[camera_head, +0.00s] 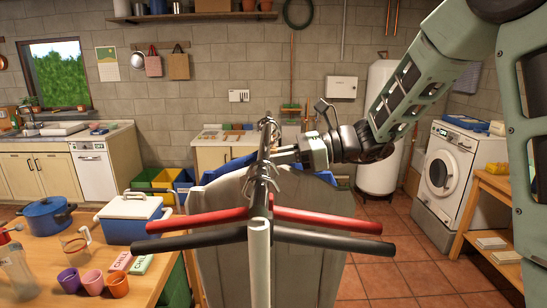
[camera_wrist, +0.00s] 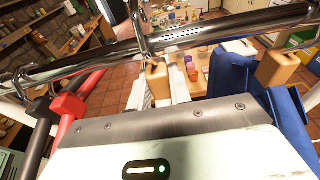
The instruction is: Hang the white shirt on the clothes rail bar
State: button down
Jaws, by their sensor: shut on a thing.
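The clothes rail bar (camera_head: 260,205) runs away from me in the middle of the head view; it crosses the top of the wrist view as a chrome tube (camera_wrist: 90,66). The pale white shirt (camera_head: 228,205) hangs below and behind the front hangers. My gripper (camera_head: 277,156) reaches in from the right at the bar's far part. In the wrist view my gripper (camera_wrist: 160,88) is shut on a tan hanger neck (camera_wrist: 157,76). That hanger's metal hook (camera_wrist: 141,28) crosses the bar and appears to loop over it. The shirt's lower part is partly hidden.
A red hanger (camera_head: 205,220) and a black hanger (camera_head: 190,241) are on the near bar. A blue garment (camera_wrist: 290,118) hangs close beside my gripper. A table (camera_head: 75,270) with a cooler, pot and cups stands left.

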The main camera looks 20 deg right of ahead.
jog(key=shift+a+f, duration=0.1)
jog(key=shift+f, duration=0.15)
jog(key=shift+w+a+f+b, duration=0.15)
jog(key=shift+f+b, duration=0.15)
jog(key=shift+b, duration=0.15)
jog(key=shift+f, duration=0.25)
jog(key=shift+a+f+b, duration=0.1)
jog(key=shift+f+b, duration=0.25)
jog(key=shift+b, duration=0.1)
dwell(0.4)
